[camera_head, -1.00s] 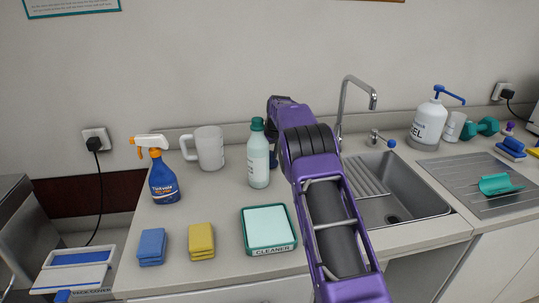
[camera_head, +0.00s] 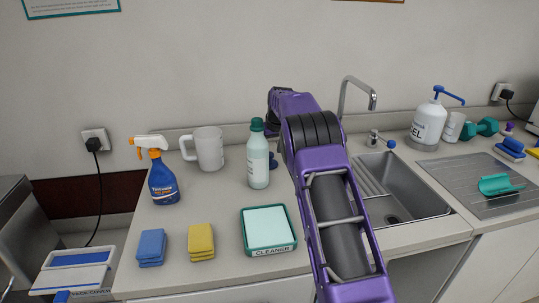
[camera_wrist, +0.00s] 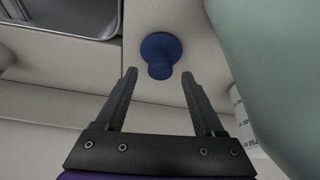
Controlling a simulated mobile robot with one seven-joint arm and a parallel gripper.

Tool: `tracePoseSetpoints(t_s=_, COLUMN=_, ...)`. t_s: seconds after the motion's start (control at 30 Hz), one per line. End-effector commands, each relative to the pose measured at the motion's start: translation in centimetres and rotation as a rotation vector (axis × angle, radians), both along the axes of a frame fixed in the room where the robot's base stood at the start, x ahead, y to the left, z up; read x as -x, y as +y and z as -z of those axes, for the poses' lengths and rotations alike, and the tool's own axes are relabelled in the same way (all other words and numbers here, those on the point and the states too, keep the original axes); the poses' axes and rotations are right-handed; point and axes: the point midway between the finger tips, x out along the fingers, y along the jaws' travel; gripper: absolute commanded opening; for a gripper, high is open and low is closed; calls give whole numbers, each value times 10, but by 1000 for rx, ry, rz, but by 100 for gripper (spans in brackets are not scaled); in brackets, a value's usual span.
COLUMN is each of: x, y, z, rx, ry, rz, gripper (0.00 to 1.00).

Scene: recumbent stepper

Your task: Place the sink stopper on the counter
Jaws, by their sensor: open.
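The sink stopper is a dark blue round disc with a knob (camera_wrist: 160,50). In the wrist view it rests on the counter, its knob towards my gripper. In the head view a small blue part of it (camera_head: 273,162) shows between the green bottle and my arm. My gripper (camera_wrist: 158,82) is open and empty, with its fingertips apart on either side of the knob's near end. I cannot tell how far the fingertips are above it. In the head view my arm hides the gripper. The counter (camera_head: 215,216) is pale grey.
The green-capped bottle (camera_head: 258,160) stands close beside the stopper and fills the right of the wrist view. A white mug (camera_head: 209,149), orange-topped spray bottle (camera_head: 163,180), sponges (camera_head: 201,240) and cleaner tray (camera_head: 284,249) stand left and front. The sink (camera_head: 415,192) lies right of my arm.

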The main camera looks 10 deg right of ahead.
Motion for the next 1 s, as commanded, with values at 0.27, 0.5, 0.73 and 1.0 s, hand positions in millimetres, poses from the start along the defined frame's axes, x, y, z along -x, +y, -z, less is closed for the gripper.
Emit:
tracePoseSetpoints(t_s=0.27, x=23, y=-4, z=-57, rx=-2, ry=-3, rz=1, gripper=70)
tracePoseSetpoints(t_s=0.5, x=32, y=-5, z=-79, rx=0, ry=0, rz=1, gripper=70)
tracePoseSetpoints(t_s=0.73, x=33, y=-5, z=-81, rx=-1, ry=1, rz=1, gripper=70)
tracePoseSetpoints(t_s=1.0, x=38, y=-15, z=-100, rx=39, ry=-18, rz=16, gripper=70)
